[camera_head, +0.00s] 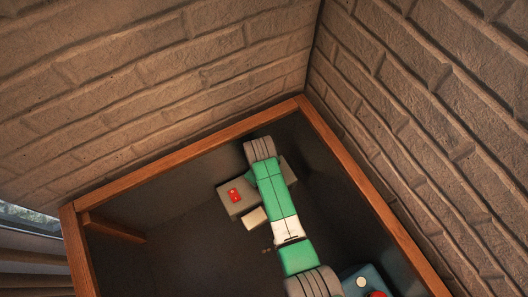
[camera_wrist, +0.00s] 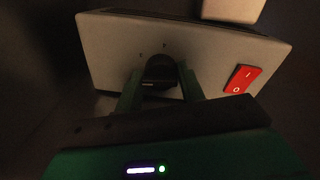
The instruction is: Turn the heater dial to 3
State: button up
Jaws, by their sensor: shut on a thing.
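The heater is a pale grey box (camera_head: 229,206) with a red switch (camera_head: 234,195), and my arm covers part of it in the head view. In the wrist view its front panel (camera_wrist: 108,42) fills the upper middle, with the red rocker switch (camera_wrist: 243,79) at the right. The black dial (camera_wrist: 161,67) is at the middle of the panel. My gripper (camera_wrist: 160,78) has its two green fingers on either side of the dial and is shut on it. Small marks show above the dial, too dim to read surely. My gripper is hidden in the head view.
A small pale block (camera_head: 254,217) shows beside the heater. A blue object (camera_head: 360,278) with a white round part and a red part is at the lower right. A wooden frame (camera_head: 190,148) edges the dark area, with brick walls behind.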

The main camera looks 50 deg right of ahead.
jog(key=m+p, duration=0.1)
jog(key=m, duration=0.3)
jog(key=shift+w+r+p, duration=0.1)
jog(key=shift+p, duration=0.25)
jog(key=shift+a+m+p, duration=0.1)
jog(key=shift+m+p, duration=0.2)
jog(key=shift+m, duration=1.4)
jog(key=shift+g, duration=0.3)
jog(key=o, duration=0.9)
jog(key=r+p, duration=0.1)
jog(key=r, duration=0.2)
jog(key=r+p, duration=0.1)
jog(key=r, duration=0.3)
jog(key=shift+w+a+r+p, duration=0.15)
jog(key=shift+a+r+p, duration=0.05)
jog(key=shift+r+p, duration=0.1)
